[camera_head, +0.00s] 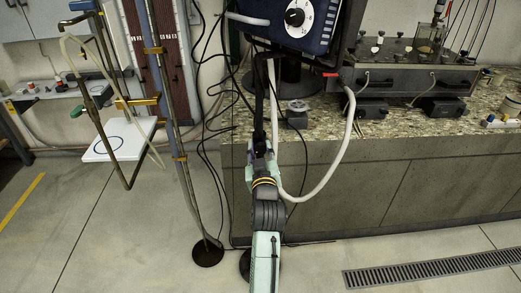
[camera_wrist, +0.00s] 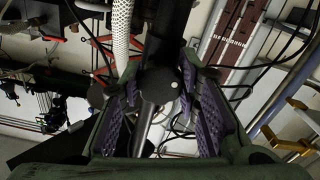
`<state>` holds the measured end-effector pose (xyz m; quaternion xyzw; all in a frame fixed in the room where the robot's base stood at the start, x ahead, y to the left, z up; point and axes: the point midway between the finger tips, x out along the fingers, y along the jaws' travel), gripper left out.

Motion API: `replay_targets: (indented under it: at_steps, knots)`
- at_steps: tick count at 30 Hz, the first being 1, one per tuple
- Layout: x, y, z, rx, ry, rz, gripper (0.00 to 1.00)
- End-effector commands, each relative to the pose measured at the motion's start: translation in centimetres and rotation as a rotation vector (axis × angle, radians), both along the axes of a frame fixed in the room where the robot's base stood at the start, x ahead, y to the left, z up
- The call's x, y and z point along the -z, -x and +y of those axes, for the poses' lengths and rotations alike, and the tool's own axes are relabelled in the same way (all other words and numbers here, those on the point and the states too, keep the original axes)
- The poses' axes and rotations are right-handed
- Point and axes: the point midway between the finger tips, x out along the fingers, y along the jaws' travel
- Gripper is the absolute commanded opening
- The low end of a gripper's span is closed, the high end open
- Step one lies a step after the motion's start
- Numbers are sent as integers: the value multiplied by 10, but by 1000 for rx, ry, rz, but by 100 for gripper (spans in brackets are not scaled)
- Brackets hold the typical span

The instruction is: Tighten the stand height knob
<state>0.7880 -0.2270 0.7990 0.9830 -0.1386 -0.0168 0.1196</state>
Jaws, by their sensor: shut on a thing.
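The stand is a dark upright pole (camera_head: 259,112) at the front of the stone counter, below the blue instrument. A round black knob with a pale dot (camera_wrist: 158,87) shows in the wrist view. I take it to be the stand height knob. My gripper (camera_head: 262,150) is at the pole, just in front of the counter. In the wrist view my gripper (camera_wrist: 160,100) has its purple ridged pads on either side of the knob, shut on it. In the head view my gripper hides the knob.
A blue instrument with a dial (camera_head: 295,17) hangs above. A white hose (camera_head: 345,135) loops close right of my gripper. Black cables (camera_head: 207,120) hang to the left. The speckled counter (camera_head: 345,133) lies behind, with a floor drain (camera_head: 430,270) at lower right.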

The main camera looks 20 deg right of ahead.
Motion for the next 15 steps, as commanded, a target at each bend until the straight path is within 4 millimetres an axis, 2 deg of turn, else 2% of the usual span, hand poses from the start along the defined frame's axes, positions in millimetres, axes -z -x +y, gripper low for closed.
replay_targets:
  at_steps: [9, 15]
  knots:
    - [-2, 0, 1, -2, -303, -86, 2]
    - [0, 0, 0, 0, -364, -105, 2]
